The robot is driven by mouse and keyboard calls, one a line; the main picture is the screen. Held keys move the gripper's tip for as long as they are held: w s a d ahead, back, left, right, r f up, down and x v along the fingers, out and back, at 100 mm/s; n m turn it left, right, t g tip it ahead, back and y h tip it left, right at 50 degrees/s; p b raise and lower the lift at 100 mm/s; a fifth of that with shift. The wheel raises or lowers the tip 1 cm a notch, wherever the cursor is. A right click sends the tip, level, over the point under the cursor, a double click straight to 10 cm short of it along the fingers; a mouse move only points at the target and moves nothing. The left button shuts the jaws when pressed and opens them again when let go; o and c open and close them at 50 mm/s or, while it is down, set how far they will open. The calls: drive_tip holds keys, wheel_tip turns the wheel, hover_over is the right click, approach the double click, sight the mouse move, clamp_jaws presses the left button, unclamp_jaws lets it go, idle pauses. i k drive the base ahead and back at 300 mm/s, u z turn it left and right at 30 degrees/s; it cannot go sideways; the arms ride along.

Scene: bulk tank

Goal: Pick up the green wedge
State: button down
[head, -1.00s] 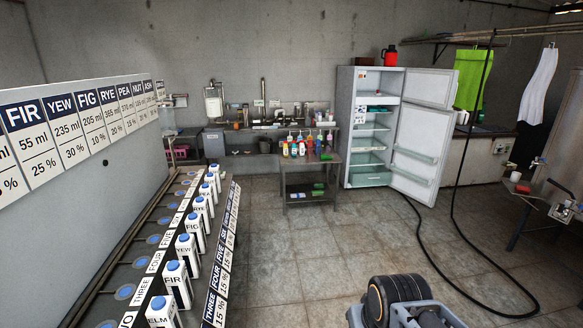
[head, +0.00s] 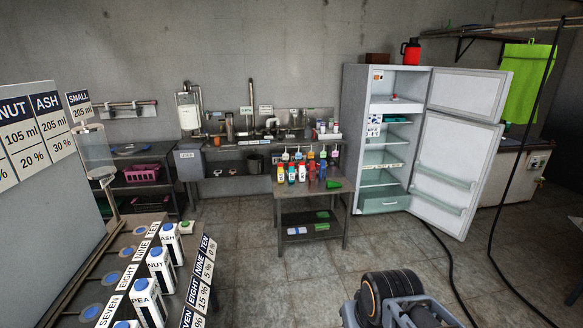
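A green wedge-like piece (head: 334,183) lies at the right end of the top of a small metal table (head: 310,198), beside a row of coloured bottles. A second green item (head: 322,215) lies on that table's lower shelf; its shape is too small to tell. My gripper's fingers are not in view; only a black and grey part of my own arm shows at the bottom of the head view, well short of the table.
An open fridge (head: 394,95) stands right of the table, its doors swung out. A black hose (head: 452,270) runs over the floor at right. The tiled floor before the table is clear.

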sight(329, 183)
drive_tip(key=z, duration=0.3)
drive_tip(key=i, duration=1.2)
drive_tip(key=z, duration=0.05)
